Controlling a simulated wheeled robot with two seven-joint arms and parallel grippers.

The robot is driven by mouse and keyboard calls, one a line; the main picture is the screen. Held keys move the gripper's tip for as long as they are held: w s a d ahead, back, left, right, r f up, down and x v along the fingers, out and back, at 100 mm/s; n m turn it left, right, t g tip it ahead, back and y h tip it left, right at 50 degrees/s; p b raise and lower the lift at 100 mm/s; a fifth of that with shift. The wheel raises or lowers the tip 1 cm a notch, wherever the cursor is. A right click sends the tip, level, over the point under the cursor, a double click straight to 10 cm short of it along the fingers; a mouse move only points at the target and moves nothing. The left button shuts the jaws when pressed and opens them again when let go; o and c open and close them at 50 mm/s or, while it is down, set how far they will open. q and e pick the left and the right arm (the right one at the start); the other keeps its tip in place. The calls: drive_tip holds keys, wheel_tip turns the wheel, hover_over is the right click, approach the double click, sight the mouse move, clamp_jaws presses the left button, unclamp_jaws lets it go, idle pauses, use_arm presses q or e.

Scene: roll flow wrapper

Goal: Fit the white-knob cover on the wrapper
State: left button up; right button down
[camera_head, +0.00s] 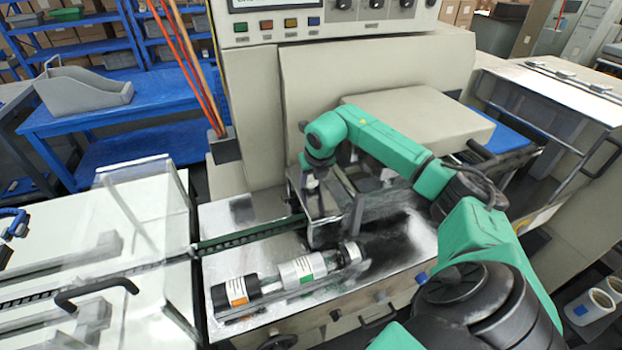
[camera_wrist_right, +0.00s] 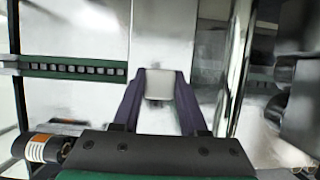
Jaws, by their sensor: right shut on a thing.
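My right gripper (camera_head: 312,184) points down over the wrapper's metal bed, beside a shiny metal frame. In the right wrist view its two dark purple fingers (camera_wrist_right: 160,78) are shut on a white knob (camera_wrist_right: 160,88), one finger on each side. A shiny, pale panel (camera_wrist_right: 165,38) lies behind the knob; I cannot clearly tell where the cover ends and the machine begins. The wrapper (camera_head: 255,90) is the large cream machine behind. My left gripper is not in view.
A dark green chain conveyor (camera_head: 250,235) runs to the metal frame from the left. Rollers with an orange label (camera_head: 237,290) and a green label (camera_head: 303,270) lie in front. A cream hood (camera_head: 420,120) stands behind my right arm. White rolls (camera_head: 590,305) stand at lower right.

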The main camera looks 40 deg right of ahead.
drive_tip(key=shift+f+b, duration=0.5)
drive_tip(key=shift+f, duration=0.1)
drive_tip(key=shift+c, duration=1.8)
unclamp_jaws()
drive_tip(key=shift+s+f, duration=0.1)
drive_tip(key=shift+f, duration=0.05)
drive_tip(key=b+v, duration=0.2)
drive_tip(key=v, duration=1.2)
drive_tip(key=shift+r, duration=0.35)
